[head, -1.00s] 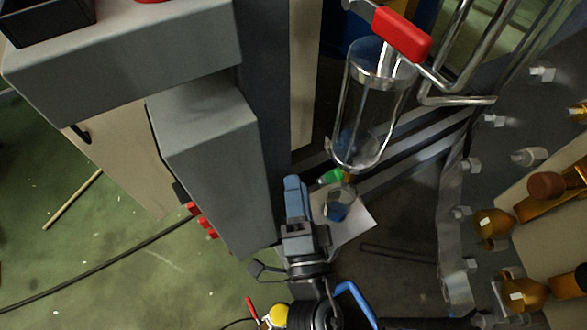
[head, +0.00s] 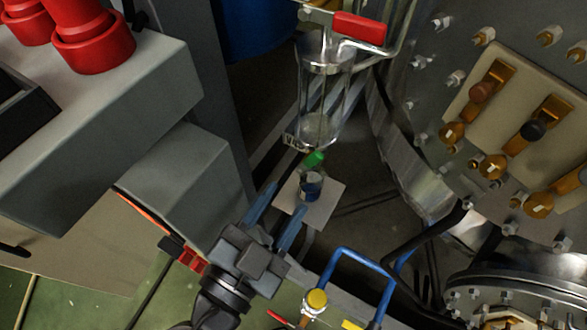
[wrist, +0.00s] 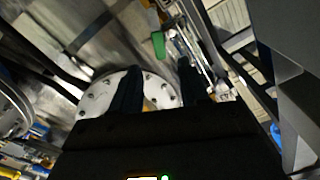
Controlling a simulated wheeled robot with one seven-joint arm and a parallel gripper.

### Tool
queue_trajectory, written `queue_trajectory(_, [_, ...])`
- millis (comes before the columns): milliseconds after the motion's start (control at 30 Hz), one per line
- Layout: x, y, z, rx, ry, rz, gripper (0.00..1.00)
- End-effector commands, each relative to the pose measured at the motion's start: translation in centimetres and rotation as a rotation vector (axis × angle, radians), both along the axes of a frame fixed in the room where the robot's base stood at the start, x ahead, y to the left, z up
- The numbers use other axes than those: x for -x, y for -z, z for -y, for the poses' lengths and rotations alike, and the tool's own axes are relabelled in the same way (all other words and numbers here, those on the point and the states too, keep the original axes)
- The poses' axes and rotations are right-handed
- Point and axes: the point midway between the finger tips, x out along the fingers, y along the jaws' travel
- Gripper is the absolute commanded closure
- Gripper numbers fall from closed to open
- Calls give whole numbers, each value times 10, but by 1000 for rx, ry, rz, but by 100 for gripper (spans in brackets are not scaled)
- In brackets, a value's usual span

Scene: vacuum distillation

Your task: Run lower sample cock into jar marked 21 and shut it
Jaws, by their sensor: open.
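A clear glass cylinder (head: 322,95) stands at upper centre in the head view, with a red lever (head: 360,28) at its top. Below its bottom end is a small green handle (head: 314,159), apparently on the lower sample cock; it also shows in the wrist view (wrist: 158,45). A small jar with a dark blue patch (head: 311,187) is just below the green handle, on a white sheet (head: 322,209). Its marking is unreadable. My gripper (head: 276,214) is open, fingers apart with nothing between them, left of and below the jar. The cock's outlet is hidden.
A grey cabinet (head: 170,180) stands close to the left of my gripper. A blue pipe loop (head: 352,256) rises at the lower right. A flanged metal vessel with bolts and brass fittings (head: 492,165) fills the right. Thin pipes run beside the glass cylinder.

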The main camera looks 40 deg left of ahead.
Motion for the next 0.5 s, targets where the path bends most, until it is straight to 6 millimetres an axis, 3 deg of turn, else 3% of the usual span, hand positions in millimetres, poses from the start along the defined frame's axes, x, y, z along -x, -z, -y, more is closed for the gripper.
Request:
queue_trajectory(167, [-14, -3, -1, 3, 13, 3, 55])
queue_trajectory(500, [-62, -2, -13, 3, 10, 1, 55])
